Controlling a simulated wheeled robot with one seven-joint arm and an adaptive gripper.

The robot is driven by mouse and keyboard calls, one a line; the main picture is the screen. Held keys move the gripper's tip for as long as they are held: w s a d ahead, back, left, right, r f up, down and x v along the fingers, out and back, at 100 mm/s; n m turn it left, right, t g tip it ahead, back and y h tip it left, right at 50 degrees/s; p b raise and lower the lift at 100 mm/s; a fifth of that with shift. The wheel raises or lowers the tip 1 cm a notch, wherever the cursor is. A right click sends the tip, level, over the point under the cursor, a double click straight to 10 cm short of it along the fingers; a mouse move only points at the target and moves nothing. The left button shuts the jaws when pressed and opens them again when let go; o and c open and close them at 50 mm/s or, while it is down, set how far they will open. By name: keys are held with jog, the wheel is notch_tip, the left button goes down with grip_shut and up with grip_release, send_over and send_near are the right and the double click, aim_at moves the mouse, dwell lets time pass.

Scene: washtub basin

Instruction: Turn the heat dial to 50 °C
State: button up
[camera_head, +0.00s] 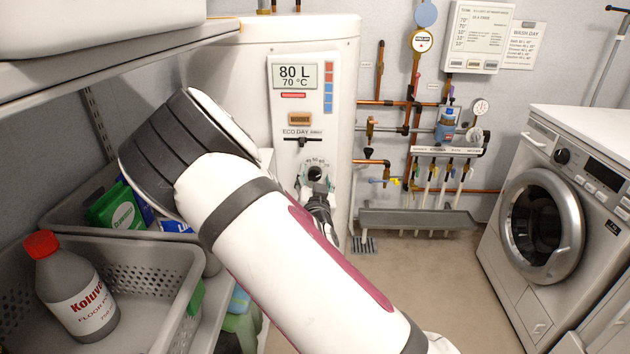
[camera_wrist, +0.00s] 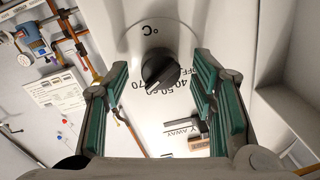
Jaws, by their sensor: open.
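The heat dial (camera_wrist: 160,71) is a round black knob on the white boiler front, with a "°C" mark on one side and a scale with 40, 50, 60, 70 and OFF on the other. In the head view the dial (camera_head: 315,172) shows just above my gripper (camera_head: 317,184). The boiler display (camera_head: 295,76) reads 80 L, 70 °C.
A mode slider (camera_head: 303,140) sits above the dial on the boiler panel. Copper pipes and valves (camera_head: 405,130) run to the right. A shelf with baskets (camera_head: 150,265) and a red-capped bottle (camera_head: 75,295) is left. A washing machine (camera_head: 540,225) stands right.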

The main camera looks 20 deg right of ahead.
jog(key=shift+w, duration=0.2)
jog(key=shift+c, duration=0.3)
jog(key=c, duration=1.1)
jog(key=n+p, duration=0.1)
jog(key=n, duration=0.4)
jog(key=shift+r+n, duration=0.1)
jog(key=shift+n, duration=0.3)
jog(key=n+p, duration=0.2)
jog(key=n, duration=0.3)
jog(key=shift+g, duration=0.3)
jog(key=shift+n, duration=0.4)
